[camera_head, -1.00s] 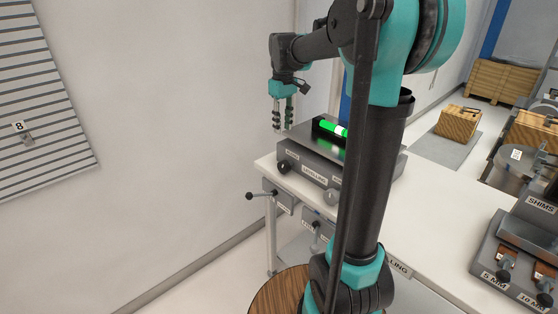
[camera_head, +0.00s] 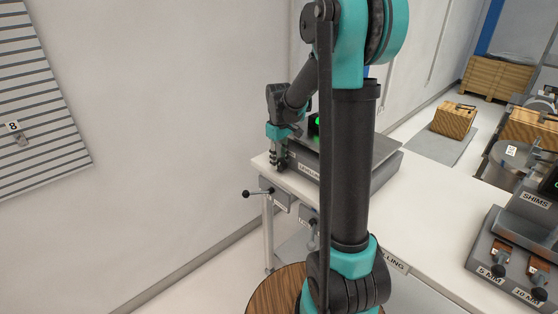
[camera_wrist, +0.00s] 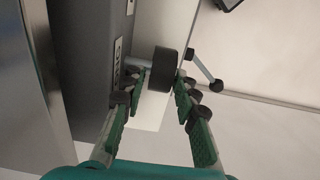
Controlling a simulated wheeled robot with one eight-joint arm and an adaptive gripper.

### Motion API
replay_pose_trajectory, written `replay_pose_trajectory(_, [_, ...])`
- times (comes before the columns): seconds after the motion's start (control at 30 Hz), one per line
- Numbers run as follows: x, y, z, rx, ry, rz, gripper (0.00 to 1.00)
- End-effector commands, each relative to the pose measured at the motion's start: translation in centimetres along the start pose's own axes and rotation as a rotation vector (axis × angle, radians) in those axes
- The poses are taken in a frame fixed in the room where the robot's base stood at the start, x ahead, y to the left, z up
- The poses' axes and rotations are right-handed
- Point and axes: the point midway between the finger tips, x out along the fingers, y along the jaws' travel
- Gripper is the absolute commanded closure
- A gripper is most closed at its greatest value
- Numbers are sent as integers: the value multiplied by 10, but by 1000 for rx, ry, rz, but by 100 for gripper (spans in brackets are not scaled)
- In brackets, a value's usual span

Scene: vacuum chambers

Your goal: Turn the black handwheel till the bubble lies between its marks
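The black handwheel (camera_wrist: 163,70) shows in the wrist view on a short shaft at the side of the levelling unit. My gripper (camera_wrist: 160,80) is open, with one finger on each side of the wheel at the fingertips. I cannot tell whether either finger touches it. In the head view my gripper (camera_head: 279,165) is at the unit's left front corner and hides the wheel. The levelling unit (camera_head: 308,172) stands on the white bench. Only a bit of the green bubble vial (camera_head: 314,123) shows past my arm; the bubble and its marks are hidden.
A crank lever with a black ball end (camera_head: 247,194) juts out left below the bench top (camera_head: 425,200); it also shows in the wrist view (camera_wrist: 205,70). A shims stand (camera_head: 515,250) is at the right.

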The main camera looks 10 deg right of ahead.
Motion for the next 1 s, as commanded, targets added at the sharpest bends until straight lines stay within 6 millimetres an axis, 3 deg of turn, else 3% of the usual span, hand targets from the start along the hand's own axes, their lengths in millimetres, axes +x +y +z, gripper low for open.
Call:
replay_pose_trajectory(0.23, [1,0,0,0,0,0,71])
replay_pose_trajectory(0.5, [0,0,0,0,0,0,100])
replay_pose_trajectory(0.73, [1,0,-2,-1,-37,-1,100])
replay_pose_trajectory(1.0, [3,0,-7,-2,-243,0,100])
